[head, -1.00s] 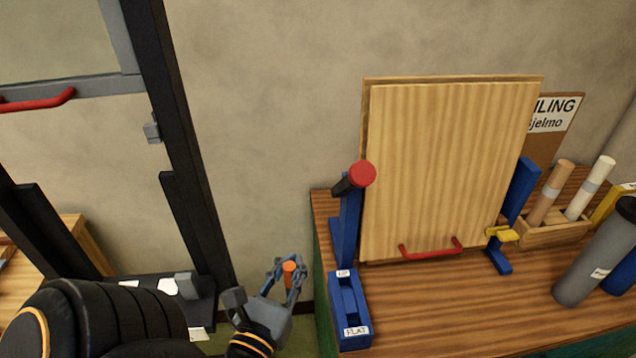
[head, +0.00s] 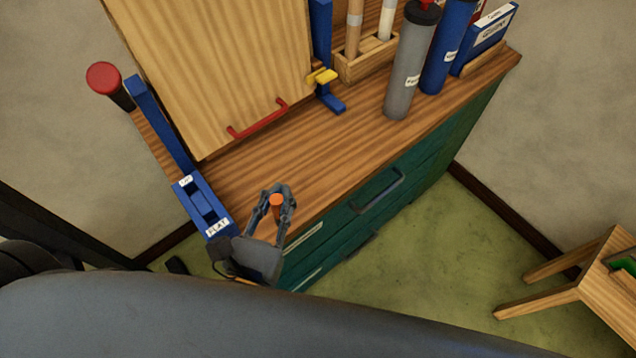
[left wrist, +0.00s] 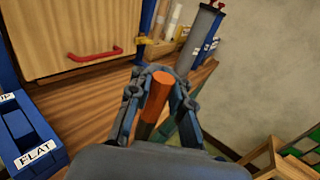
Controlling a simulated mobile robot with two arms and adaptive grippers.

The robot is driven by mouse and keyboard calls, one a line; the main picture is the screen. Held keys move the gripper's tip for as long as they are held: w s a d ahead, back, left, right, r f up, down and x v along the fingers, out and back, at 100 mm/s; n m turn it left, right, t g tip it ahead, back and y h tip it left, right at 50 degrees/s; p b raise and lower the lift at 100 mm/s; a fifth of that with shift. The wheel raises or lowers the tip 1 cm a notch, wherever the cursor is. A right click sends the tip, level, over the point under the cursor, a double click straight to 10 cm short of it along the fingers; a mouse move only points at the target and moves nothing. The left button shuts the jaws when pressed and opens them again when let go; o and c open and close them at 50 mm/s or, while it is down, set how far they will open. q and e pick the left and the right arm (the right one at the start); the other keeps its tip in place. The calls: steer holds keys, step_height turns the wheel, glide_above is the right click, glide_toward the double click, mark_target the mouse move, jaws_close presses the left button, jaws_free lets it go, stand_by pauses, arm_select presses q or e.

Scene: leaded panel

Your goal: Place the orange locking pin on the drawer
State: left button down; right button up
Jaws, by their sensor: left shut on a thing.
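The orange locking pin (head: 276,201) is held between the fingers of my left gripper (head: 277,192), which is shut on it. The pin also shows in the left wrist view (left wrist: 157,95), upright or slightly tilted between the fingers. In the head view the gripper appears over the front edge of the wooden top of a green drawer cabinet (head: 345,218). I cannot tell the exact height of the pin above the top. My right gripper is not in view.
A wooden panel (head: 215,60) with a red handle (head: 258,119) stands on the cabinet. A blue stand (head: 204,207) marked FLAT is left of my gripper. Grey (head: 405,70) and blue (head: 446,50) tubes stand at the back right. A small wooden table (head: 600,275) is at the right.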

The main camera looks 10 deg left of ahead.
arm_select(q)
steer(key=shift+h, duration=0.4)
steer(key=w+f+b, duration=0.2)
steer(key=w+f, duration=0.4)
steer(key=w, duration=0.1)
steer(key=w+f+b, duration=0.3)
steer(key=w+f, duration=0.3)
steer(key=f, duration=0.1)
steer(key=shift+w+a+f, duration=0.1)
steer(key=shift+w+f, duration=0.05)
steer(key=shift+w, duration=0.2)
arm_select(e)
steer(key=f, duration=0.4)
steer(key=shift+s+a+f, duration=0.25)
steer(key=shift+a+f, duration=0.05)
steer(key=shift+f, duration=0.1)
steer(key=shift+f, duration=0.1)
